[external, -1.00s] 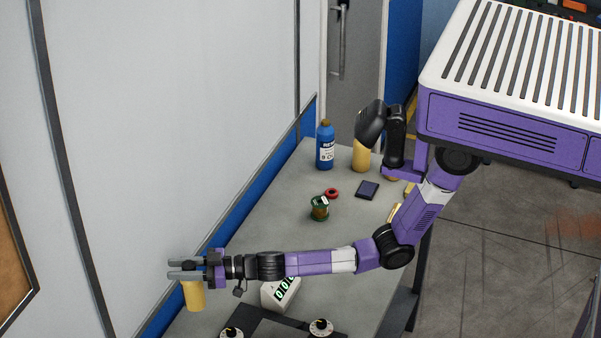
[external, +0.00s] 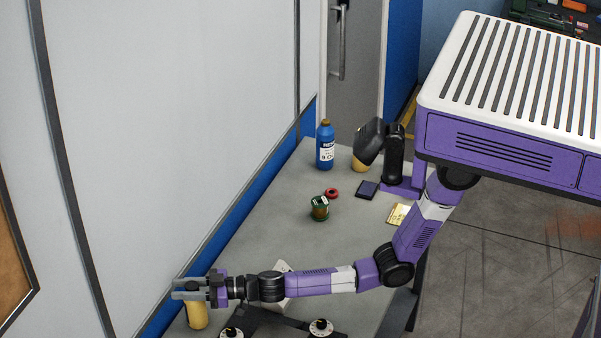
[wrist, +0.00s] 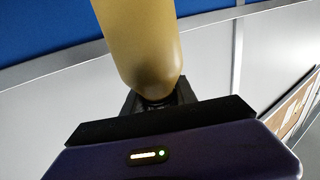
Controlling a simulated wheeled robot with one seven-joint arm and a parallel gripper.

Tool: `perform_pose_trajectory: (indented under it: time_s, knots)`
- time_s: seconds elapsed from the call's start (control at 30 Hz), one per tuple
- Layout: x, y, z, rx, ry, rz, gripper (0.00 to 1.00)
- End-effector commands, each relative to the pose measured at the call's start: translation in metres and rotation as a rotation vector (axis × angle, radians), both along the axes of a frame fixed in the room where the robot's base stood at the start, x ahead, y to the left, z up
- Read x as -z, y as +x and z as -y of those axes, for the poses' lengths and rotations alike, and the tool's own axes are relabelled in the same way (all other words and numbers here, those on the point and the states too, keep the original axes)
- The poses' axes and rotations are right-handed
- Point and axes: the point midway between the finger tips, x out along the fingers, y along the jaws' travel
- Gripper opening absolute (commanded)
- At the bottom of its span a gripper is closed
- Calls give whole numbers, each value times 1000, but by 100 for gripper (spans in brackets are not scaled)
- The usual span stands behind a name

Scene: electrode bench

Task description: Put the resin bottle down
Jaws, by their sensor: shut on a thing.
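The resin bottle, a yellow cylinder (external: 197,316), hangs below my gripper (external: 182,289) at the near left of the bench. My gripper is shut on its upper part, and the fingers hide its top. The bottle looks upright, with its base at or close to the bench top; I cannot tell whether it touches. In the wrist view the bottle's pale yellow, rounded end (wrist: 140,45) fills the upper middle.
On the grey bench (external: 270,235) stand a blue labelled bottle (external: 325,150), a green spool (external: 320,208), a red ring (external: 332,193), a dark flat square (external: 367,190) and another yellow cylinder (external: 359,164). A dial (external: 321,327) is near the front. A wall borders the left.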

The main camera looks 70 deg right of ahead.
Motion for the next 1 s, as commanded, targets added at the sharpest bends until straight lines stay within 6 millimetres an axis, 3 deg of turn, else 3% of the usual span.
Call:
perform_pose_trajectory:
  time_s: [0.37, 0.4, 0.5, 0.93, 1.0]
  knots:
    - [0, 0, -1, -2, 3, 4, 0]
    - [3, 0, 0, -1, 0, 1, 35]
    - [2, 0, 0, -1, 0, 1, 55]
    - [-4, 0, 0, -1, 1, 0, 55]
    - [-2, -8, 4, 0, 0, -1, 55]
